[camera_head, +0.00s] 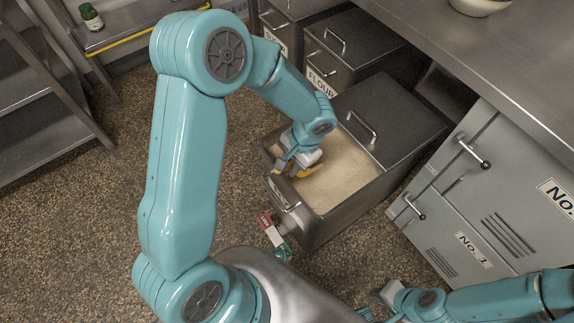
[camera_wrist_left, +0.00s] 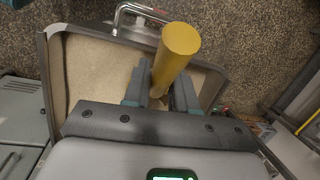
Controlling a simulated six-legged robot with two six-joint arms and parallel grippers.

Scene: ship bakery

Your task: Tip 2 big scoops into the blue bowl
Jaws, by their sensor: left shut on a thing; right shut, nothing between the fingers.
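My left gripper (camera_head: 297,163) is over the open bin (camera_head: 318,233) of pale, flour-like stuff (camera_head: 345,172), near its left side. It is shut on a yellow thing (camera_head: 309,171). In the left wrist view the yellow thing (camera_wrist_left: 178,52) is a round handle standing between the two fingers (camera_wrist_left: 160,88); it looks like the scoop's handle. The scoop's cup is hidden, so I cannot tell if it holds anything. My right gripper (camera_head: 386,292) is shut and empty, low at the bottom of the head view. No blue bowl shows in either view.
The bin's metal lid (camera_head: 385,110) covers its back part. More bins, one marked FLOUR (camera_head: 322,84), stand behind. A steel counter (camera_head: 490,60) with a pale bowl (camera_head: 480,5) is at the right, over grey cabinets (camera_head: 480,215). A shelf rack (camera_head: 45,90) stands left; speckled floor lies between.

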